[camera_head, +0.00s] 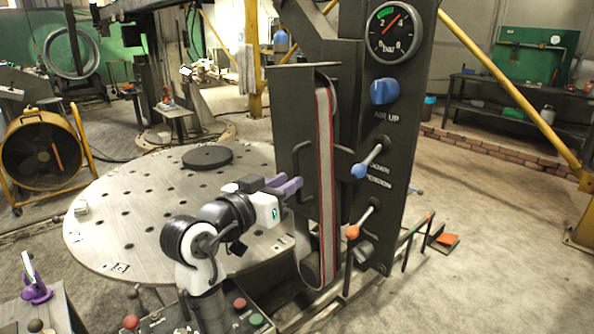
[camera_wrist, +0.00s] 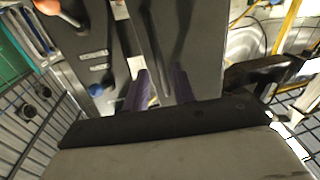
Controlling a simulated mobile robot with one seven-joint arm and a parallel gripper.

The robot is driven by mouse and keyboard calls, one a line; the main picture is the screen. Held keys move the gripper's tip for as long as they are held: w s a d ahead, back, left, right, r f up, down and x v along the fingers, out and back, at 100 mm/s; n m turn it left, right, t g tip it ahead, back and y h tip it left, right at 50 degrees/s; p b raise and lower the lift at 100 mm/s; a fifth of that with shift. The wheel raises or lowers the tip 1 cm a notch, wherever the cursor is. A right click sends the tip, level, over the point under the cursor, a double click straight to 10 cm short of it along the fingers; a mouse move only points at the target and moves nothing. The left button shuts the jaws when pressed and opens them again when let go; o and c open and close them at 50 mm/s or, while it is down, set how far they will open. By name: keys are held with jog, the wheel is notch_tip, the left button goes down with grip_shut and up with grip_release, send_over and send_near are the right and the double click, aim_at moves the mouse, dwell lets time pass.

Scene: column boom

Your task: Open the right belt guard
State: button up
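The belt guard (camera_head: 289,120) is a dark upright panel on the column's left side in the head view, with a dark D-shaped handle (camera_head: 298,150). A grey belt with red edge stripes (camera_head: 325,170) shows uncovered just right of it. My gripper (camera_head: 294,186) has purple fingers, at the guard's front beside the lower part of the handle. In the wrist view, my gripper (camera_wrist: 161,75) has its fingers apart, with a dark edge-on part (camera_wrist: 152,45) between them. I cannot tell whether they touch it.
The column carries a gauge (camera_head: 393,33), a blue knob (camera_head: 384,91), a blue-tipped lever (camera_head: 370,160) and an orange-tipped lever (camera_head: 360,222) right of the belt. A round perforated table (camera_head: 130,215) stands left. Open floor lies right of the column.

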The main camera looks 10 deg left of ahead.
aim_at(297, 198)
jog(key=shift+p+x, duration=0.3)
jog(key=shift+x, duration=1.8)
jog(key=shift+c, duration=0.3)
grip_shut()
